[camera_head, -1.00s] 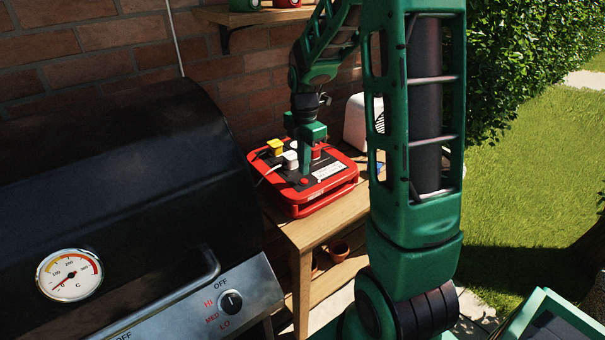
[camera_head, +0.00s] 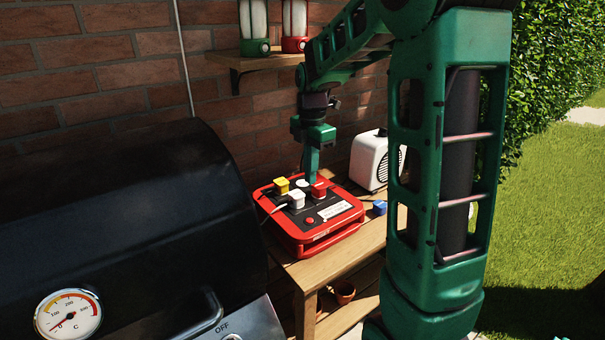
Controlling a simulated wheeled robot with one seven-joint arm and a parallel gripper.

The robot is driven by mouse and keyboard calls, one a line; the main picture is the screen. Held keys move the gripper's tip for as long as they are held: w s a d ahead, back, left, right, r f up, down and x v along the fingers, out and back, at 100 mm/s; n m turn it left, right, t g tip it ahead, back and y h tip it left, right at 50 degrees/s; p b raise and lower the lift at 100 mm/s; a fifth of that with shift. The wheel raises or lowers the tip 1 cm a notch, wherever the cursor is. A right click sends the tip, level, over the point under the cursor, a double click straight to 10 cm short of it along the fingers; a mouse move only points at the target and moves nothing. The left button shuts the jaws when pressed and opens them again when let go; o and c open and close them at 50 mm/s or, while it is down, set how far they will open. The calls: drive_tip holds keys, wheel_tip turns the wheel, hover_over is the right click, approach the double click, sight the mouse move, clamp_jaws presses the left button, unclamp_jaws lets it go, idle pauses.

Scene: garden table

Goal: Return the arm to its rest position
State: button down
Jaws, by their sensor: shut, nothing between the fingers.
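My green arm (camera_head: 440,130) rises at the right of the head view and bends over to the back. My gripper (camera_head: 312,178) points down above the red and black power box (camera_head: 312,243) on the wooden table (camera_head: 345,255). Its fingers look shut and hold nothing. The fingertips are close to the box's top, by a white round spot and a red plug (camera_head: 320,188); whether they touch is hard to tell. A yellow plug (camera_head: 282,186) and a white plug (camera_head: 297,199) sit on the box to the left of the gripper.
A black grill (camera_head: 120,220) fills the left. A white heater-like box (camera_head: 370,160) and a small blue piece (camera_head: 380,207) are on the table to the right. A shelf (camera_head: 265,62) with a green lantern (camera_head: 254,25) and a red lantern (camera_head: 295,25) hangs on the brick wall.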

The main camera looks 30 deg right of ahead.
drive_tip(key=s+a+f+m, duration=0.2)
drive_tip(key=s+m, duration=2.2)
drive_tip(key=s, duration=0.5)
drive_tip(key=shift+s+f+m, duration=0.15)
drive_tip(key=shift+m, duration=0.25)
drive_tip(key=shift+w+a+f, duration=0.1)
drive_tip(key=shift+w+f, duration=0.15)
drive_tip(key=shift+w, duration=0.35)
